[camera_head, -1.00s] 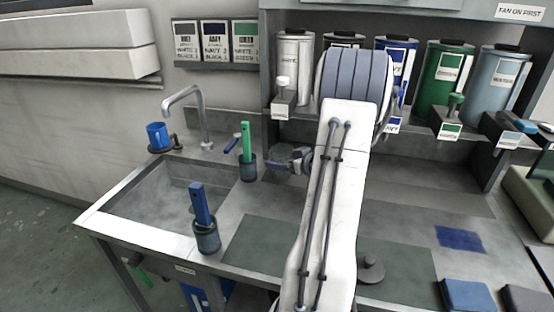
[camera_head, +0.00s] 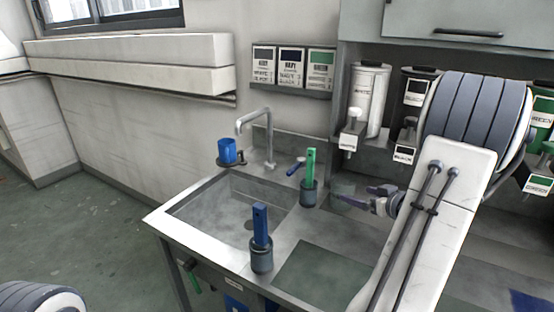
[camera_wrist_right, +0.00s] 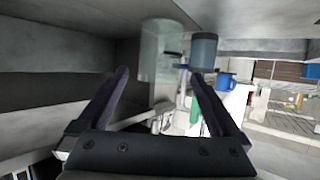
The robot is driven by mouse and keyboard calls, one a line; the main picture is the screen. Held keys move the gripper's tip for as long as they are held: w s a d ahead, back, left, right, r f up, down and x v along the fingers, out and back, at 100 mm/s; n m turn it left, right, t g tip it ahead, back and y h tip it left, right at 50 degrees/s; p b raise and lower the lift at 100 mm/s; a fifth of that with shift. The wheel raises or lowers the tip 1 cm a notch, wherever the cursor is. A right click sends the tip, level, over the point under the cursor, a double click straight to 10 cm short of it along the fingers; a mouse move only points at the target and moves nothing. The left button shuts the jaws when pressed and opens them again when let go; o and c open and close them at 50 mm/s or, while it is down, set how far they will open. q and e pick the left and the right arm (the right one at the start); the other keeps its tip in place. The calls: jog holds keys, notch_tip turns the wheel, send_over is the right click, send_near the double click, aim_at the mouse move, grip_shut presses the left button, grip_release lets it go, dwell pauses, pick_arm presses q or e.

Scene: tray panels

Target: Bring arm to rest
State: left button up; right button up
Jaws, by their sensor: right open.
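My right gripper (camera_head: 372,201) is open, its arm reaching in from the right over the counter (camera_head: 290,228). In the wrist view the two dark jaws (camera_wrist_right: 158,78) stand wide apart with nothing touching them that I can see. A clear, glass-like container (camera_wrist_right: 160,48) shows beyond and between the jaws. In the head view a faint see-through shape (camera_head: 342,194) lies just left of the gripper; its outline is hard to make out. My left gripper is out of view.
Left of the gripper a green-handled tool (camera_head: 311,163) and a blue-handled tool (camera_head: 261,222) stand in dark cups. The sink (camera_head: 205,205), tap (camera_head: 268,140) and blue mug (camera_head: 227,150) are farther left. Dispensers (camera_head: 368,100) line the back. Floor at left is clear.

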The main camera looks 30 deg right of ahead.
aim_at(338, 178)
jog(key=b+x, duration=0.1)
jog(key=x, duration=1)
jog(key=shift+w+f, duration=0.15)
notch_tip(338, 178, up, 4)
jog(key=shift+f+p, duration=0.15)
jog(key=shift+p, duration=0.3)
jog(key=shift+s, duration=0.6)
